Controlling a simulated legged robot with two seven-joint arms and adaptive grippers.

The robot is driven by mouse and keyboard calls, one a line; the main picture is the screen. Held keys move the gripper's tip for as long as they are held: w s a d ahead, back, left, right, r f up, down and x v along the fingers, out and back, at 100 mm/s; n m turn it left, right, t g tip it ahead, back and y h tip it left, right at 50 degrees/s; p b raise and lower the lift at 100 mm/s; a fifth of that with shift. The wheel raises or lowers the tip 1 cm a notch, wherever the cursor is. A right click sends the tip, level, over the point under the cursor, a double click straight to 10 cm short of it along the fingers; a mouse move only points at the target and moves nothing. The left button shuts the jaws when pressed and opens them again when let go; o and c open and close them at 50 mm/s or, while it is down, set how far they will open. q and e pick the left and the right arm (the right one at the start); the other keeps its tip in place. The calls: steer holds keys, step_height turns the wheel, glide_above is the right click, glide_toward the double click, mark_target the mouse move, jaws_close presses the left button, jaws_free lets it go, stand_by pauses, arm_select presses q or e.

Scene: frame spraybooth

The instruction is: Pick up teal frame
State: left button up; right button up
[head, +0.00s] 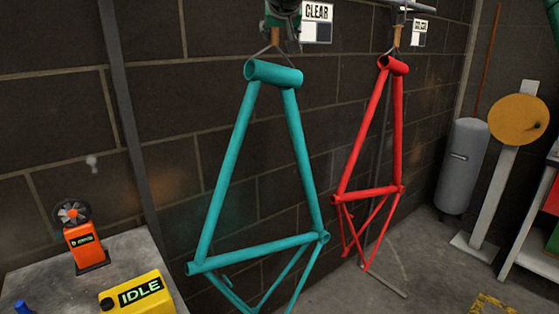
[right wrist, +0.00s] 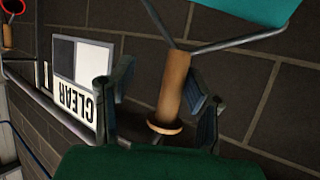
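The teal frame (head: 216,210) hangs in front of the brick wall, head tube up, from a wire hanger with a wooden handle (head: 275,35). My right gripper (head: 281,14) is at the top edge of the head view, at that handle. In the right wrist view, its two fingers (right wrist: 162,92) stand on either side of the wooden handle (right wrist: 173,85). The fingers look open, with a gap beside the handle. A piece of the teal frame (right wrist: 255,10) shows beyond. My left gripper is not in view.
A red frame (head: 368,193) hangs to the right on a similar hanger. A CLEAR sign (head: 317,22) is close beside my right gripper. A grey table (head: 125,250) at lower left holds an orange device (head: 84,246) and a yellow IDLE box (head: 138,295). A grey cylinder (head: 462,165) stands at right.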

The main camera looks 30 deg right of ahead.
steer(key=shift+w+f, duration=0.25)
steer(key=shift+w, duration=0.4)
steer(key=shift+w+a, duration=0.25)
steer(key=shift+a, duration=0.05)
steer(key=shift+a+r, duration=0.2)
steer(key=shift+a, duration=0.35)
steer(key=shift+s+a+r, duration=0.1)
steer(key=shift+s, duration=0.1)
steer(key=c, duration=0.3)
jaws_close()
steer(key=shift+d, duration=0.35)
steer(key=shift+d+r, duration=0.1)
steer(key=shift+d, duration=0.1)
steer(key=shift+d+f, duration=0.2)
steer(key=shift+d, duration=0.1)
